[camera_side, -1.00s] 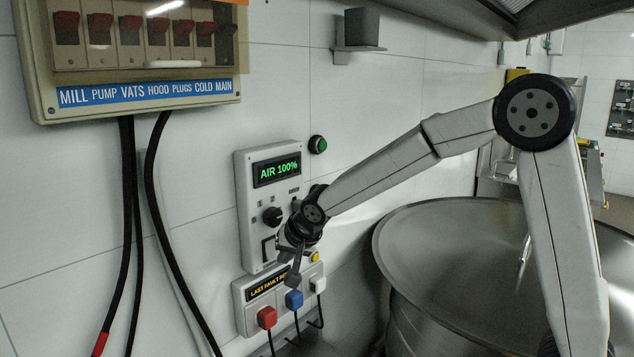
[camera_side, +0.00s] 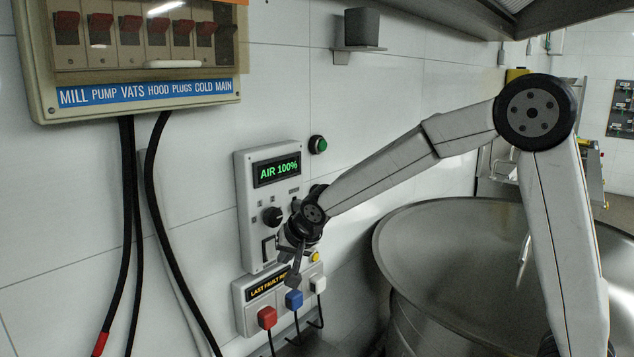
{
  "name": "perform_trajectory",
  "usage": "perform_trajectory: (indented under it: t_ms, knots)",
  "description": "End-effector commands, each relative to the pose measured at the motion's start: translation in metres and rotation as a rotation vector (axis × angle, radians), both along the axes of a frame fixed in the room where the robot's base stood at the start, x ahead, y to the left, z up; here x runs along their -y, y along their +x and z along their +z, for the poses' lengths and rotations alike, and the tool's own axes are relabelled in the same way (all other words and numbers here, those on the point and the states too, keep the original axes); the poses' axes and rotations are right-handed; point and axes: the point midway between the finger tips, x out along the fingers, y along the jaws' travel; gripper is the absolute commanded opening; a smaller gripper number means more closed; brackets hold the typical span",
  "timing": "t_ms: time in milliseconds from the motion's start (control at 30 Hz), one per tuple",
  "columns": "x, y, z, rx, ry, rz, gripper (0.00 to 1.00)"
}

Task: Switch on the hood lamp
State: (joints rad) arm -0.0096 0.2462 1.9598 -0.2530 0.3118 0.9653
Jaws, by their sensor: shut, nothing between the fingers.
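A grey control panel (camera_side: 246,200) is on the tiled wall, with a lit green display (camera_side: 277,170) reading "AIR 100%". Below the display are a black knob (camera_side: 272,216) and a pale rocker switch (camera_side: 269,250) in a dark frame. My gripper (camera_side: 294,279) is shut and empty, pointing down in front of the panel's lower right corner, just above the blue plug. My wrist hides the panel's right side, including any controls there. I cannot tell which control works the hood lamp.
A socket box (camera_side: 241,312) below the panel holds red (camera_side: 267,317), blue (camera_side: 294,299) and white (camera_side: 318,285) plugs with cords. A breaker box (camera_side: 37,80) with red switches is at upper left. A large steel vat (camera_side: 480,240) stands at right. A green button (camera_side: 318,144) is on the wall.

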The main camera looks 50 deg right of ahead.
Motion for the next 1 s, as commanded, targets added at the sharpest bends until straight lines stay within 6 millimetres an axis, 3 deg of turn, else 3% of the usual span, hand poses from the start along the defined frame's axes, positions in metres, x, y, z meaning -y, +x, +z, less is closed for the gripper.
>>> perform_trajectory:
  t_ms: [1000]
  knots:
    - [-0.0001, 0.0079, -0.0012, 0.000, 0.000, 0.000, 0.00]
